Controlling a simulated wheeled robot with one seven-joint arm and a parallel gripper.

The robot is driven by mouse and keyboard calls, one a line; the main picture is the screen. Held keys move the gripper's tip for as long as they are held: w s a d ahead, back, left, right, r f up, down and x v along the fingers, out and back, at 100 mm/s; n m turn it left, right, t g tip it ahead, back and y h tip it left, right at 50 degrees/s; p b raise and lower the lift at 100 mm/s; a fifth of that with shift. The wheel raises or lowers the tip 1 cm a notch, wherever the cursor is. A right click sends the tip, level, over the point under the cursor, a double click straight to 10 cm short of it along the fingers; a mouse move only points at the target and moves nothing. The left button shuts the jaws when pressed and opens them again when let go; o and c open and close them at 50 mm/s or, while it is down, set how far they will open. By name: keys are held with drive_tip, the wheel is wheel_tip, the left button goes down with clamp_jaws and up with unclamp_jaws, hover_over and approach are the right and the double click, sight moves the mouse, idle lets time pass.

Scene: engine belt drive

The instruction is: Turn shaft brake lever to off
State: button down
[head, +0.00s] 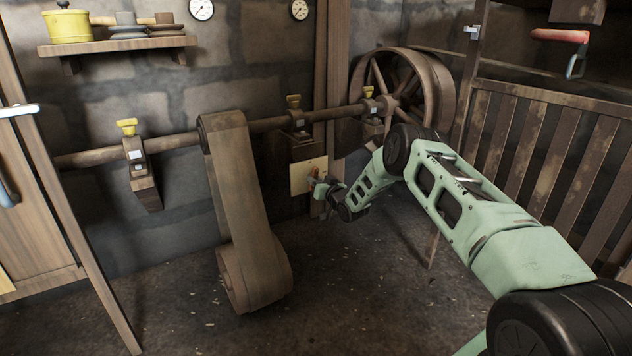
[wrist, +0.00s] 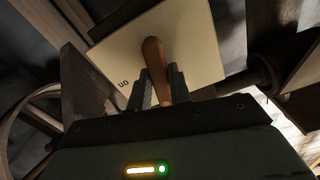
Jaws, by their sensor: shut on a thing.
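The shaft brake lever (wrist: 153,52) is a brown, rounded handle standing out from a cream plate (wrist: 195,35). Lettering that reads "on", turned over in the wrist view, is on the plate left of the lever. In the head view the plate (head: 300,180) is on a wooden post below the shaft. My gripper (wrist: 162,84) is shut on the lever, with one dark finger on each side of it. In the head view my gripper (head: 324,184) is at the plate's right edge. Any "off" lettering is not visible.
A brown shaft (head: 180,141) runs along the wall to a large spoked wheel (head: 400,90). A wide belt (head: 235,185) hangs from it to a lower roller. A slatted wooden railing (head: 540,150) stands at right. The floor below the plate is clear.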

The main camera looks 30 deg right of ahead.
drive_tip(key=shift+n, duration=1.4)
drive_tip(key=c, duration=1.3)
unclamp_jaws()
drive_tip(key=s+p, duration=0.2)
drive_tip(key=s, duration=0.3)
drive_tip(key=s+p, duration=0.2)
drive_tip(key=s, duration=0.4)
drive_tip(key=s+p, duration=0.2)
drive_tip(key=s, duration=0.4)
drive_tip(key=shift+s+d+p, duration=0.25)
drive_tip(key=shift+d+p, duration=0.05)
